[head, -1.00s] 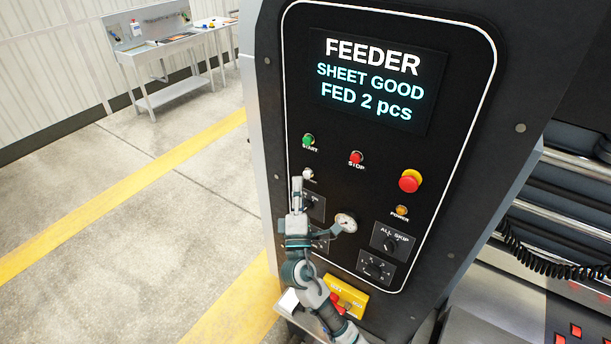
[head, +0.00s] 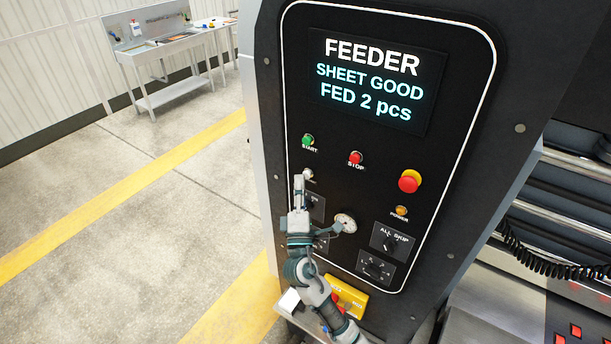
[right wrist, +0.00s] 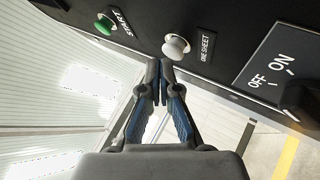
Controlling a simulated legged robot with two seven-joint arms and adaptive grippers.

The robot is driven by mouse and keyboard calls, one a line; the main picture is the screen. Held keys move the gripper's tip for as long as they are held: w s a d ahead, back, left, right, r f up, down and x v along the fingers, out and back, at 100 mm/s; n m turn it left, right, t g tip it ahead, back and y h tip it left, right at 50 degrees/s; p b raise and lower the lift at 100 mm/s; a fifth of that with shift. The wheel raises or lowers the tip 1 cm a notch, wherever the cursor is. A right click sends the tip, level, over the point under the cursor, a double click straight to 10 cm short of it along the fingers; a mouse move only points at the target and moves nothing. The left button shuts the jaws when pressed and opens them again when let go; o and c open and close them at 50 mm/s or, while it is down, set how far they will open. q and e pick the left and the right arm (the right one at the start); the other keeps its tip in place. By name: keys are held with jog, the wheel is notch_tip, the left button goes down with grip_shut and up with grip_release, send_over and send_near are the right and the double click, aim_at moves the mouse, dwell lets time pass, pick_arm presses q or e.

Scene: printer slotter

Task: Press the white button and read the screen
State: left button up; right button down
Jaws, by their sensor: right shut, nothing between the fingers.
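The white button (head: 308,173) sits on the black feeder panel, below the green START button. In the right wrist view the white button (right wrist: 175,47) is beside a "ONE SHEET" label. The screen (head: 371,82) at the top of the panel reads "FEEDER, SHEET GOOD, FED 2 pcs". My right gripper (head: 299,180) is shut and empty, its fingertips just below the white button in the head view. In the right wrist view the fingertips (right wrist: 160,70) are close to the button; I cannot tell whether they touch it. My left gripper is not in view.
The green START button (head: 308,140), the red STOP button (head: 355,158) and the red emergency knob (head: 410,181) are nearby. Open floor (head: 130,215) is at left.

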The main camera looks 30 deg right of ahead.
jog(key=shift+w+d, duration=0.2)
jog(key=shift+d, duration=0.35)
dwell(0.9)
jog(key=shift+s+a, duration=0.2)
jog(key=shift+a, duration=0.25)
jog(key=shift+s+a, duration=0.2)
jog(key=shift+a, duration=0.25)
jog(key=shift+s+a+b, duration=0.15)
jog(key=shift+s+a, duration=0.15)
jog(key=shift+a, duration=0.5)
jog(key=shift+s+a+b, duration=0.1)
jog(key=shift+s+a, duration=0.25)
jog(key=shift+a, duration=0.4)
jog(key=shift+s+a+b, duration=0.15)
jog(key=shift+s+a, duration=0.15)
jog(key=shift+a, duration=0.5)
